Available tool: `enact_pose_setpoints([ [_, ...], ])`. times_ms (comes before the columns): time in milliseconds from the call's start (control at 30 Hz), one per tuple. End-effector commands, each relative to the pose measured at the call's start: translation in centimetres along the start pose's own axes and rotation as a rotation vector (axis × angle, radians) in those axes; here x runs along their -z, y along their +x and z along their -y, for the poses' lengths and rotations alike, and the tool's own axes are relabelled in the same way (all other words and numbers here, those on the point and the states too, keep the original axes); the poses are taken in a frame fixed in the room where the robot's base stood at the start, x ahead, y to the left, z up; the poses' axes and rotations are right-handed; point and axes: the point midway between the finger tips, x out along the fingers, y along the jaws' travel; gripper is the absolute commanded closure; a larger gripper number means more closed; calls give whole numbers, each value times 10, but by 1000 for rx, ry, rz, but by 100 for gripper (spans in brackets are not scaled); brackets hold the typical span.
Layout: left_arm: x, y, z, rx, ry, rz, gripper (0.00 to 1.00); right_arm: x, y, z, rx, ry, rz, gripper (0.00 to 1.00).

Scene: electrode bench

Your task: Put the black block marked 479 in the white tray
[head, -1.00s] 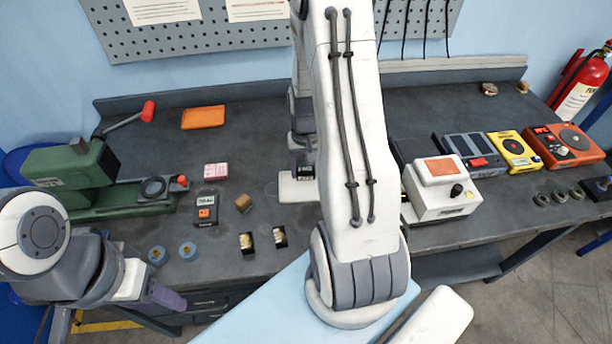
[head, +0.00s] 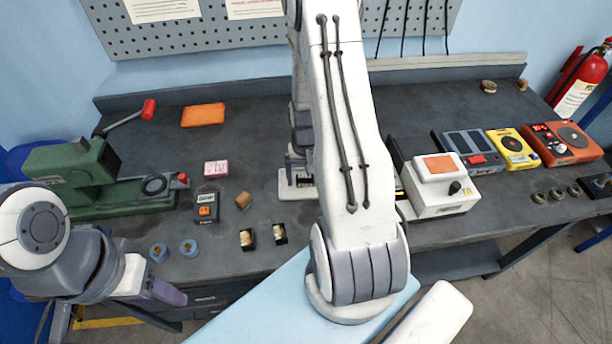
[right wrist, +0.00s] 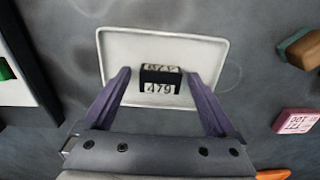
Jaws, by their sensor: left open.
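The black block marked 479 (right wrist: 161,80) stands inside the white tray (right wrist: 120,45), near its middle, in the right wrist view. The tray also shows in the head view (head: 287,191), partly hidden by my right arm, with the block dark on it. My right gripper (right wrist: 160,90) is open, its fingers apart on either side of the block with gaps on both sides. In the head view my right gripper (head: 295,162) is over the tray, partly hidden. My left gripper (head: 168,294) is open and empty at the bench's front left.
Left of the tray are a wooden block (head: 242,200), a pink block (head: 216,168) and a black box with an orange label (head: 206,209). A green press (head: 75,170) stands at left. A white device (head: 440,190) stands right of my right arm. An orange tray (head: 203,115) lies behind.

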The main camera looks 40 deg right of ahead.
Motion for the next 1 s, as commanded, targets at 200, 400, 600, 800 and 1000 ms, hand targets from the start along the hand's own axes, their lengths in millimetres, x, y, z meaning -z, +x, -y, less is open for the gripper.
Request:
enact_pose_setpoints([
  [200, 0, -3, 0, 0, 0, 0, 50, 0, -6, 0, 0, 0, -1, 8],
  [400, 0, 5, 0, 0, 0, 0, 50, 2, -34, 0, 1, 0, -8, 8],
  [600, -1, 12, 1, 0, 1, 0, 50, 1, -77, 0, 1, 0, -7, 8],
  [800, -1, 15, 1, 0, 1, 0, 50, 1, -110, 0, 1, 1, -5, 8],
  [1000, -1, 16, 1, 0, 1, 0, 50, 0, -123, 0, 0, 1, -1, 8],
])
